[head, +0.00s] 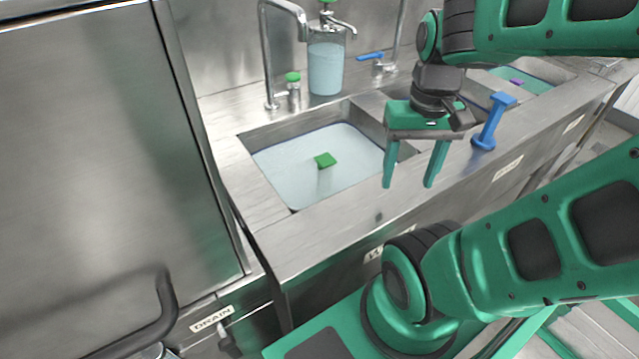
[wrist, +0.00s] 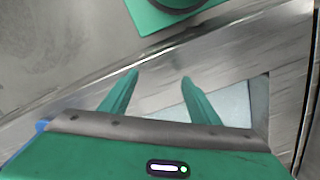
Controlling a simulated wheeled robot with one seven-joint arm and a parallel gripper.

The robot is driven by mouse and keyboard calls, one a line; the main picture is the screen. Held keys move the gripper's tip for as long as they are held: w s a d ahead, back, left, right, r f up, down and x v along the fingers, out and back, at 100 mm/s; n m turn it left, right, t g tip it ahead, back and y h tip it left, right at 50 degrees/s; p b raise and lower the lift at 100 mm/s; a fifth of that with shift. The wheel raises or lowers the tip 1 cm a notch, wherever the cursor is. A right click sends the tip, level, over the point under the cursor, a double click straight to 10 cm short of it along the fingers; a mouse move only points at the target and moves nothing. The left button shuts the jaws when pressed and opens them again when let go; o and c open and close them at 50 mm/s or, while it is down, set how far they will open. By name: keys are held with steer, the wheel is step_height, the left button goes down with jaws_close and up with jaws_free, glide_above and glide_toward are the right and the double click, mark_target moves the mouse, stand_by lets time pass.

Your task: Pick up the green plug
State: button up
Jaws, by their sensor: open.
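The green plug (head: 325,160) shows as a small green block in the left sink basin (head: 290,203), which holds pale liquid. Whether it floats or stands up from the bottom I cannot tell. My gripper (head: 408,187) is open and empty, to the right of the plug and above the counter's front edge by the basin. In the wrist view my two fingers (wrist: 160,76) are apart with only the metal counter between them. The plug is not visible in the wrist view; a corner of the pale basin liquid (wrist: 232,105) shows beside the right finger.
A blue upright tool (head: 491,120) stands on the counter right of my gripper. Behind the basin are a faucet (head: 268,60), a clear dispenser (head: 326,68) and a green-topped knob (head: 293,78). A second basin with a purple block (head: 517,82) lies farther right. A metal cabinet (head: 90,160) stands left.

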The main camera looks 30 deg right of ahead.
mark_target(324, 159)
steer(key=shift+w+r, duration=0.15)
steer(key=shift+w, duration=0.15)
steer(key=w+a+f+n, duration=0.1)
steer(key=w+f+n, duration=0.1)
steer(key=w, duration=0.5)
steer(key=w+f+n, duration=0.2)
steer(key=w+f, duration=0.2)
steer(key=w, duration=0.4)
steer(key=w+a+f+n, duration=0.1)
steer(key=w+f+n, duration=0.1)
steer(key=w, duration=0.6)
steer(key=shift+w+a+f, duration=0.1)
steer(key=shift+a+f, duration=0.1)
steer(key=shift+f, duration=0.25)
steer(key=shift+w+a+f, duration=0.1)
steer(key=shift+a+f, duration=0.05)
steer(key=shift+f, duration=0.3)
steer(key=shift+w+a+f, duration=0.15)
steer(key=shift+w+f, duration=0.2)
steer(key=shift+f, duration=3.65)
